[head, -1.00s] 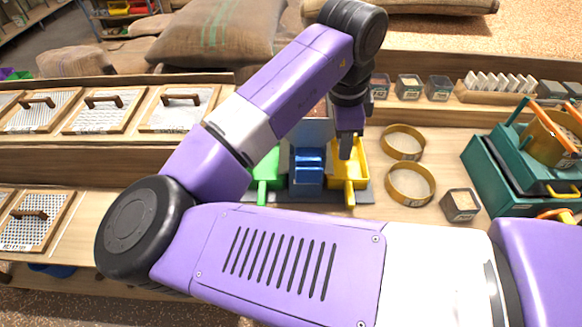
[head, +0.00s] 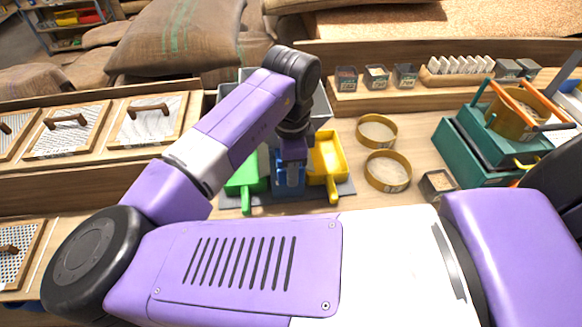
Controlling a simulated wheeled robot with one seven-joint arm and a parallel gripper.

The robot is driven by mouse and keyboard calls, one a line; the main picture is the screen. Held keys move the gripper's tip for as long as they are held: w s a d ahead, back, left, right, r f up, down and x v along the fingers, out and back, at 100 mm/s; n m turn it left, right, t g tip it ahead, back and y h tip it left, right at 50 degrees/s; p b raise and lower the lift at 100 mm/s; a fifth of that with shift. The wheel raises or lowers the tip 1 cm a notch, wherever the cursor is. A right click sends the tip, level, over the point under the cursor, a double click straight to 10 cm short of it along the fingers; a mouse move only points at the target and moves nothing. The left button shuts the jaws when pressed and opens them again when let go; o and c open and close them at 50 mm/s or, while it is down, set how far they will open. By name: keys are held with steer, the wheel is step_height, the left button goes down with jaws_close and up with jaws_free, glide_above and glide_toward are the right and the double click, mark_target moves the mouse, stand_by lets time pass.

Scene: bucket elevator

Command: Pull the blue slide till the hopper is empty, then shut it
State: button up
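The blue slide or tray (head: 289,187) sits between a green tray (head: 246,178) and a yellow tray (head: 327,160), each with a handle towards me. My gripper (head: 291,176) points down at the blue part and overlaps it in the picture. Its fingers are small and dark against the blue, so I cannot tell whether they touch it or how far they are apart. A grey metal hopper (head: 321,106) stands behind my wrist, mostly hidden by my arm. Its contents and outlet are not visible.
Two brass rings (head: 388,171) lie to the right, near a small sample box (head: 438,185) and a teal machine (head: 470,150). Framed screens (head: 147,119) lie at the left. Sample boxes (head: 376,77) line the back shelf. My forearm fills the foreground.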

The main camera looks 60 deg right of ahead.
jaws_close()
stand_by(1.4)
